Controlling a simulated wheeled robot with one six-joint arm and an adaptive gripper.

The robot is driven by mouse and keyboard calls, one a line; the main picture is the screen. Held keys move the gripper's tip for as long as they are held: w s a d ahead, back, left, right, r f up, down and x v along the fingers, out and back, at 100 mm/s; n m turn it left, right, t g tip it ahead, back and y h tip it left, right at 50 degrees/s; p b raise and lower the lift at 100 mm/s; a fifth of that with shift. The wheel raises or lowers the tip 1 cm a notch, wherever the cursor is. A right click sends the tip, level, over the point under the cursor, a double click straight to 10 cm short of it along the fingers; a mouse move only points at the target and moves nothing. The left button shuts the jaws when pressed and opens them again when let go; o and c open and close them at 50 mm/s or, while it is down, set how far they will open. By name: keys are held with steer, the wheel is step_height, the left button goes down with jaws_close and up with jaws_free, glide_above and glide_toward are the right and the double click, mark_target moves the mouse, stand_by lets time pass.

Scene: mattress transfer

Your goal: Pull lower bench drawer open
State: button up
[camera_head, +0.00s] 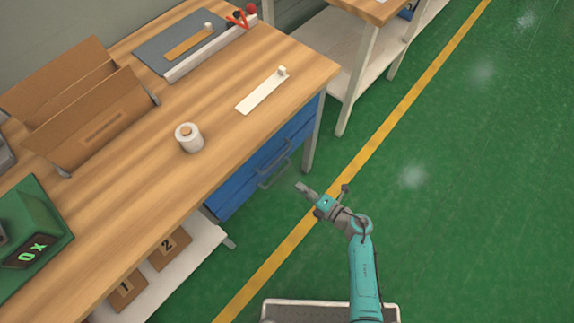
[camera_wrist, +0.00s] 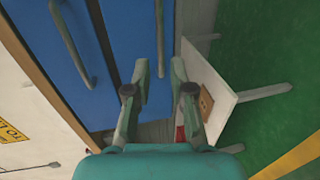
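A blue drawer unit (camera_head: 240,185) sits under the wooden bench, and both of its drawers look shut. The lower drawer's handle (camera_head: 274,176) is a grey bar, below the upper drawer's handle (camera_head: 274,156). My gripper (camera_head: 302,188) is in front of the unit, slightly right of the lower handle and apart from it. In the wrist view, my gripper (camera_wrist: 159,70) has its fingers spread with nothing between them. The lower handle (camera_wrist: 160,35) lies ahead, in line with the gap. The upper handle (camera_wrist: 70,42) is further left. The drawer faces are partly hidden behind my fingers.
The bench top (camera_head: 225,85) holds a white roll (camera_head: 189,137), a white strip (camera_head: 262,92), a cardboard holder (camera_head: 95,125) and a green device (camera_head: 35,245). A low shelf (camera_head: 180,270) with numbered boxes is left of the drawers. Green floor (camera_head: 470,180) is open to the right.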

mark_target(280, 173)
steer(key=x, duration=1)
steer(key=shift+w+a, duration=0.3)
jaws_close()
